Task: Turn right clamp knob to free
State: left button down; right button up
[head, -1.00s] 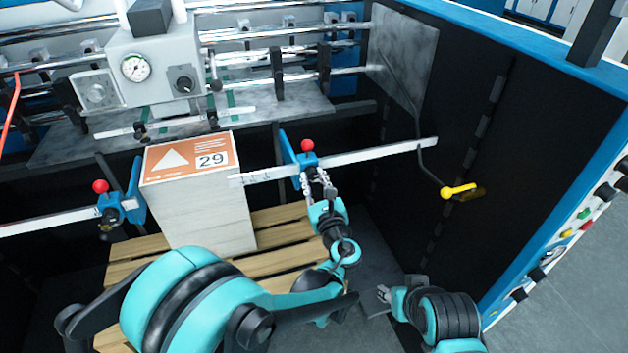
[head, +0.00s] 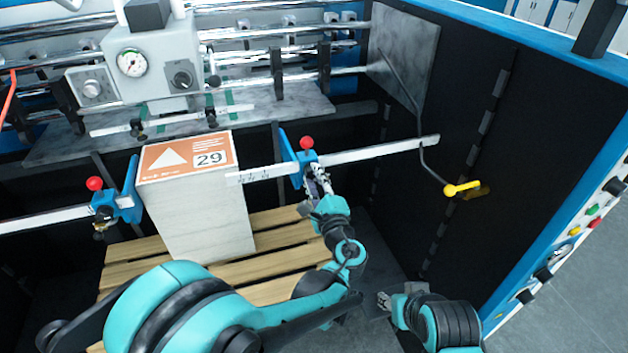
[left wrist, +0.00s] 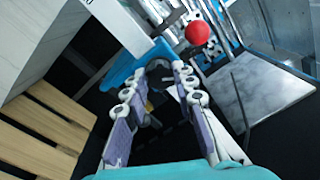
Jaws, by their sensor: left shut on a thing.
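The right clamp (head: 296,160) is a blue block with a red ball (head: 306,143) on top, set on a flat metal bar. My left gripper (head: 316,178) is at the front of this clamp, just below the bar, and is shut on the clamp knob, which the fingers mostly hide. In the left wrist view, the two fingers (left wrist: 160,75) reach up to the blue clamp (left wrist: 133,66), with the red ball (left wrist: 198,32) beyond to the right. My right gripper (head: 383,300) hangs low right of the left forearm, away from the clamp; its finger opening is unclear.
A stack of sheets (head: 205,215) marked 29 stands on a wooden pallet (head: 285,235) left of the right clamp. The left clamp (head: 128,205) with its own red ball is beyond it. A bent rod with a yellow handle (head: 462,188) hangs at right, before the dark side wall.

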pick_arm(q)
jog(key=n, duration=0.3)
jog(key=shift+f+n+b, duration=0.1)
jog(key=shift+n+b, duration=0.2)
jog(key=shift+n, duration=0.1)
jog(key=shift+n+y, duration=0.3)
jog(key=shift+n, duration=1.6)
jog(key=c, duration=1.2)
grip_release()
